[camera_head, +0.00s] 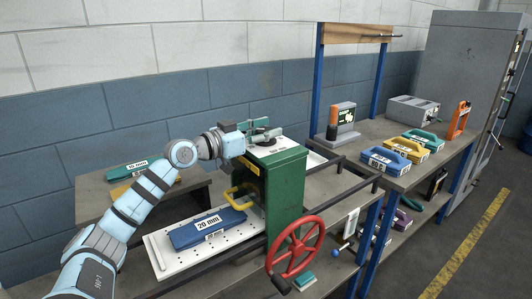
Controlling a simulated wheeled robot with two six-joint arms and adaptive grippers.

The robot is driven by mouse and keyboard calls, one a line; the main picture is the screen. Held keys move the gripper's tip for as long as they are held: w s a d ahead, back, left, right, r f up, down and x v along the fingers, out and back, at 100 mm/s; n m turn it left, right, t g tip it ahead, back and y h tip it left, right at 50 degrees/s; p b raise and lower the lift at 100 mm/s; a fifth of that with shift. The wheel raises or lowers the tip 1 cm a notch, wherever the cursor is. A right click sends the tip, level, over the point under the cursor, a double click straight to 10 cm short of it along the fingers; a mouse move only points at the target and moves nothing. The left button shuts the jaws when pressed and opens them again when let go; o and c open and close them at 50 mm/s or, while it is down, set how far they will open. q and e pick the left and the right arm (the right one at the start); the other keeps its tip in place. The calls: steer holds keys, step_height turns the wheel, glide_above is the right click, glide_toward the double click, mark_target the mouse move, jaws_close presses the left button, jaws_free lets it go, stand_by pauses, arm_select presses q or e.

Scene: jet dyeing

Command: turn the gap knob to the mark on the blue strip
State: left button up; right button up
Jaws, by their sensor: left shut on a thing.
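My left gripper (262,133) is at the top of the green machine (288,186), its fingers shut around what seems to be the gap knob. The gripper mostly hides the knob, and its pointer and scale cannot be read. A white label lies on the machine's top, just below the fingers. The blue strip (190,236) lies flat on a white perforated plate (162,257), at the machine's left side. Its white label reads 20 mm. My right gripper is not in view.
A yellow handle (238,193) is near the blue strip. A teal strip (127,171) lies on the left table. Several coloured handled blocks stand on the right bench (356,146).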

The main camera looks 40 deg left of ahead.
arm_select(q)
steer(key=shift+a+f+m+h+b, duration=0.1)
steer(key=shift+f+m+h+b, duration=0.45)
steer(key=shift+h+b, duration=0.35)
steer(key=shift+r+m+g+h, duration=0.3)
steer(key=shift+m+g+h, duration=0.15)
steer(key=shift+g+h, duration=0.2)
steer(key=shift+r+m+g+h, duration=0.15)
steer(key=shift+m+g+h, duration=0.3)
steer(key=shift+m+h, duration=0.4)
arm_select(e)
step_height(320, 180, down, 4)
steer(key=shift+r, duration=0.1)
arm_select(q)
steer(key=o, duration=1.2)
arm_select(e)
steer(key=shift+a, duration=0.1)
